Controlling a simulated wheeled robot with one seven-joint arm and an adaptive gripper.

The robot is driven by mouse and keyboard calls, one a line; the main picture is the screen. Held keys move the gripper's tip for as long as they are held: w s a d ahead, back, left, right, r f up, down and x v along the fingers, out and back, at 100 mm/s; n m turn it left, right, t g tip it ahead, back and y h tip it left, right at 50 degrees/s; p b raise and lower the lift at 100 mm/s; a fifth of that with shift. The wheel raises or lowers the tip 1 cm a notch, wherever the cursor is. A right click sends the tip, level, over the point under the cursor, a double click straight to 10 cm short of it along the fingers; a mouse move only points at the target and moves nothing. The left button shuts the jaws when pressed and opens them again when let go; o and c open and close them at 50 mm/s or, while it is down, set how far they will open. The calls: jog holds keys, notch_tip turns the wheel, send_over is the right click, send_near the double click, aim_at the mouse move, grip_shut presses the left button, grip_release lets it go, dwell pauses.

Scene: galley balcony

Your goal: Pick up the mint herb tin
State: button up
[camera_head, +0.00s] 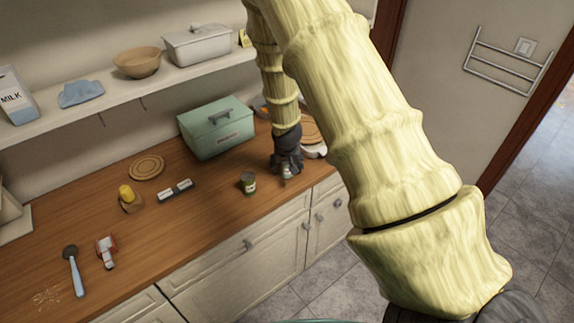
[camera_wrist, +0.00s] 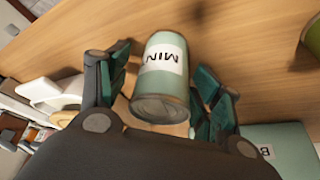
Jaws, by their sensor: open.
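The mint herb tin (camera_wrist: 160,75) is a pale green cylinder with a white label reading "MIN" in the wrist view. It stands on the wooden counter between the two spread fingers of my gripper (camera_wrist: 167,85), with a gap visible at least on the left side. In the head view my gripper (camera_head: 287,163) points down at the counter near its front edge, and a small pale part of the tin (camera_head: 287,172) shows among the fingers. My gripper is open. Whether any finger touches the tin I cannot tell.
A darker green can (camera_head: 248,183) stands just left of my gripper; its edge shows in the wrist view (camera_wrist: 313,35). A teal bread box (camera_head: 215,130) stands behind. Round boards (camera_head: 311,130) and a white item lie close at right.

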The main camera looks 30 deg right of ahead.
jog(key=shift+w+d+f, duration=0.1)
jog(key=shift+w+f, duration=0.05)
jog(key=shift+f, duration=0.15)
jog(key=shift+c, duration=0.5)
jog(key=c, duration=1)
jog(key=shift+c, duration=0.3)
jog(key=shift+r, duration=0.15)
